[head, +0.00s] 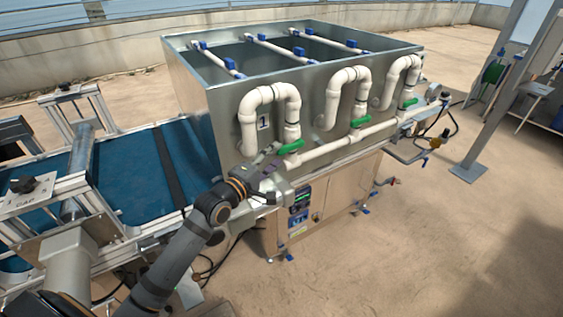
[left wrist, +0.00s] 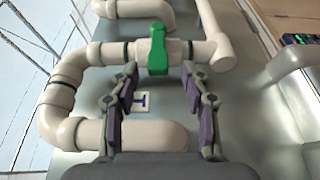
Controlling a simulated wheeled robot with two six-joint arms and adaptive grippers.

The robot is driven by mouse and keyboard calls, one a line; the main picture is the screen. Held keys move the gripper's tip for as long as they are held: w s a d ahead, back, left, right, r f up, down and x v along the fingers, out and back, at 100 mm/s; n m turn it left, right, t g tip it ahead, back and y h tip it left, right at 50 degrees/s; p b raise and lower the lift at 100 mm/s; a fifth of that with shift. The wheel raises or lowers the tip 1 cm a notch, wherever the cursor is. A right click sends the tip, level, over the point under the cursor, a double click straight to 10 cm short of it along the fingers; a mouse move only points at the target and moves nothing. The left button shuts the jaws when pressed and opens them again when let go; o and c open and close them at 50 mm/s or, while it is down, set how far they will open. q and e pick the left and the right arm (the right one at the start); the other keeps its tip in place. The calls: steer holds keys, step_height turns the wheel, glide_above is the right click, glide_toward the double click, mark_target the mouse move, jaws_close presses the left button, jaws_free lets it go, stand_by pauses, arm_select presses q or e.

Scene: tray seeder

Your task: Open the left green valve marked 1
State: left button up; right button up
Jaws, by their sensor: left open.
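The left green valve handle (head: 290,147) sits on the lower part of the leftmost white pipe loop, by the label marked 1 (head: 263,123). In the left wrist view the green handle (left wrist: 157,50) stands just beyond the fingertips, roughly midway between them. The label (left wrist: 141,101) shows between the fingers, turned sideways. My left gripper (head: 271,150) is close to the handle on its left side. In the left wrist view my left gripper (left wrist: 164,82) is open, with nothing between its fingertips. My right gripper is not in view.
Two more green valves (head: 362,121) (head: 409,103) sit along the white pipe (head: 340,143) to the right. The metal tank (head: 205,105) stands behind the pipes. A blue conveyor (head: 130,170) lies left. Bare ground is open at the lower right.

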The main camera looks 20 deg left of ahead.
mark_target(278, 153)
arm_select(q)
steer(key=shift+x, duration=1.95)
steer(key=shift+d+r, duration=0.1)
steer(key=shift+c, duration=0.2)
jaws_close()
